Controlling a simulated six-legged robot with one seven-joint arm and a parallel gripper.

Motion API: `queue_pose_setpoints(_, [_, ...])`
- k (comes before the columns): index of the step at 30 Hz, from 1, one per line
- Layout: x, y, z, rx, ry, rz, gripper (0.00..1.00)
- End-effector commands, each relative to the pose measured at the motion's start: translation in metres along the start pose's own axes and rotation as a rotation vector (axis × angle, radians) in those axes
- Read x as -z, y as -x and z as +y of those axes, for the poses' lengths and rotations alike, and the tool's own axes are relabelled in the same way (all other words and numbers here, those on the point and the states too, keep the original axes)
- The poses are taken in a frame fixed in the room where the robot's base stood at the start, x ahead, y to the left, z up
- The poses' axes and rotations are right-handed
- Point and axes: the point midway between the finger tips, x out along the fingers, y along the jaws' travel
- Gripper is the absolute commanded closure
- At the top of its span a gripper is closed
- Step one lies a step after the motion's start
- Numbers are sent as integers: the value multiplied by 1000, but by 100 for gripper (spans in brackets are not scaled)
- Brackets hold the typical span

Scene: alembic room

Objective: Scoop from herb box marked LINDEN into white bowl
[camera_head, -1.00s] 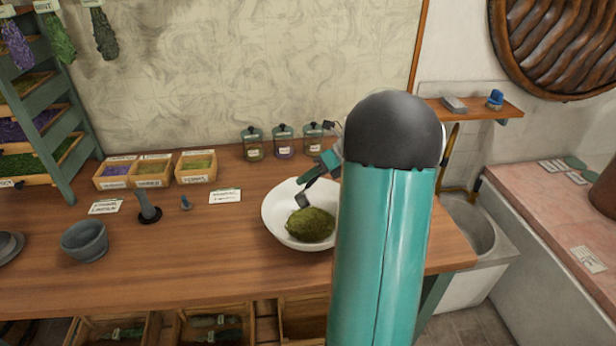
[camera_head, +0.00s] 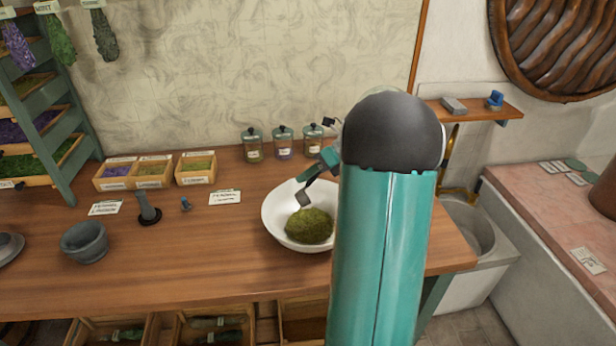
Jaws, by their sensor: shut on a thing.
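The white bowl (camera_head: 277,215) stands on the wooden table, with a mound of green herb (camera_head: 310,226) in it. My gripper (camera_head: 322,166) is above the bowl's far side, partly hidden by my arm, and is shut on a small dark scoop (camera_head: 305,195). The scoop hangs tilted over the bowl just beyond the mound; I cannot tell whether it touches the herb or holds any. Three small wooden herb boxes stand at the back left: one with purple herb (camera_head: 117,170), a middle one (camera_head: 150,182) and a right one (camera_head: 196,179) with greenish herb. Their labels are too small to read surely.
Three lidded glass jars (camera_head: 283,142) stand behind the bowl. A grey mortar (camera_head: 85,242), a pestle (camera_head: 148,208) and paper cards (camera_head: 225,197) lie to the left. A sink (camera_head: 470,226) is beyond the table's right end. The table front is clear.

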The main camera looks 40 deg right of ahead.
Motion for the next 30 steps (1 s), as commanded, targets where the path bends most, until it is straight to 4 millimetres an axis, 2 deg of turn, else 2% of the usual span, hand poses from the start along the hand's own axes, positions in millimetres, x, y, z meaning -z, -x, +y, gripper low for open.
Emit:
queue_pose_setpoints(15, [-9, 6, 8, 438, 145, 386, 100])
queue_pose_setpoints(30, [-13, 10, 10, 758, 243, 667, 100])
